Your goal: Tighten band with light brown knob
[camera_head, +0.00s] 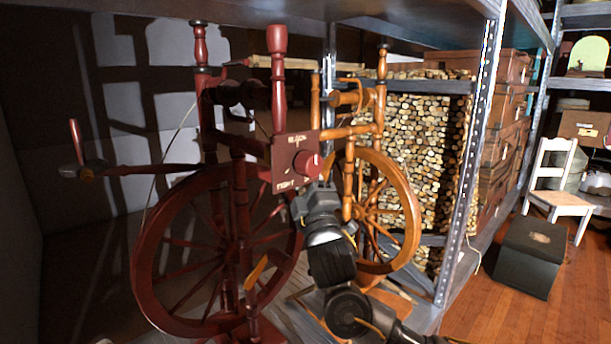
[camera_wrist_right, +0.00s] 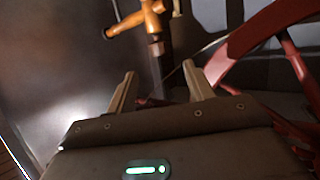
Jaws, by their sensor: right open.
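My left gripper is not in view.
An orange-brown spinning wheel (camera_head: 405,195) stands close behind my right arm. A metal shelf post (camera_head: 475,150) rises to its right. Stacked logs (camera_head: 420,135) are behind. A dark box (camera_head: 530,257) and a white chair (camera_head: 556,200) stand on the floor at the right.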

